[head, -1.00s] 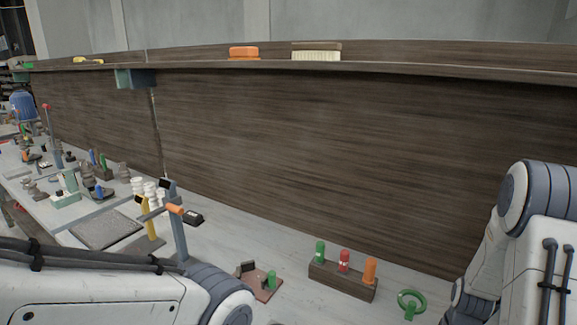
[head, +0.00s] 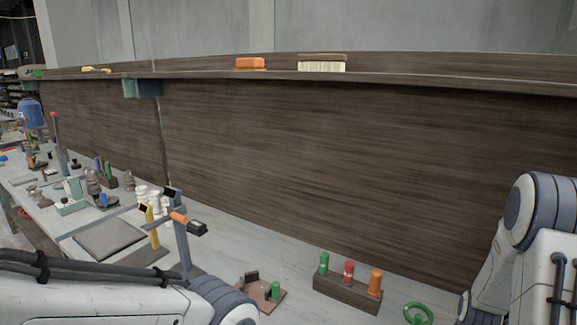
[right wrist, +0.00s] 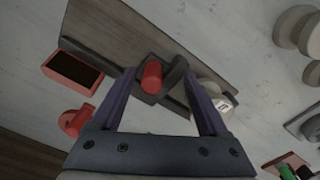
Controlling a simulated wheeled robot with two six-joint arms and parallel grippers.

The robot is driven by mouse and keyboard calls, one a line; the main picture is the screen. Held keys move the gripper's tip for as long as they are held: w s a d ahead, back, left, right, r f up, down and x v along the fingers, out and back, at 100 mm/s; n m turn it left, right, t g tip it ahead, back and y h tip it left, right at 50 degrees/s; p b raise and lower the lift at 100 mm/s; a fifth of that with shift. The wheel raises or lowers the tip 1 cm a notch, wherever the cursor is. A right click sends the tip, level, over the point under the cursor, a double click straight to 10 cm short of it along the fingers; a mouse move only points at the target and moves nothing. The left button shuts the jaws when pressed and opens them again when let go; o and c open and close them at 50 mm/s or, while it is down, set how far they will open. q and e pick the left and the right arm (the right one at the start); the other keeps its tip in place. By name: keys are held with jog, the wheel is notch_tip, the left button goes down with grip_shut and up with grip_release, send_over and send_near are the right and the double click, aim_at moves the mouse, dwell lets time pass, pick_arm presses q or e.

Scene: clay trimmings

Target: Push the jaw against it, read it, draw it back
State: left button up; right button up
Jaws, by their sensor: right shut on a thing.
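In the right wrist view, my right gripper (right wrist: 160,76) is shut on a dark jaw piece (right wrist: 173,76), its two dark purple fingers on either side. A red cylinder (right wrist: 152,77) stands between the fingertips, close against the jaw piece; whether they touch I cannot tell. Both are over a long dark plate (right wrist: 105,35). A white part with a small marked face (right wrist: 223,103) shows just right of the right finger; its marking is too small to read. In the head view only parts of my arms show, and neither gripper is visible.
In the right wrist view, a red box with dark top (right wrist: 73,72) and a red part (right wrist: 75,121) lie at left.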

jog(key=shift+w+f, duration=0.1)
jog(key=shift+f, duration=0.7)
jog(key=shift+c, duration=0.8)
jog(key=o, duration=1.3)
jog(key=shift+a, duration=0.1)
jog(key=r+p, duration=0.6)
jog(key=r, duration=0.1)
jog(key=shift+w+r+p, duration=0.2)
jog(key=shift+p, duration=0.2)
jog(key=shift+f, duration=0.1)
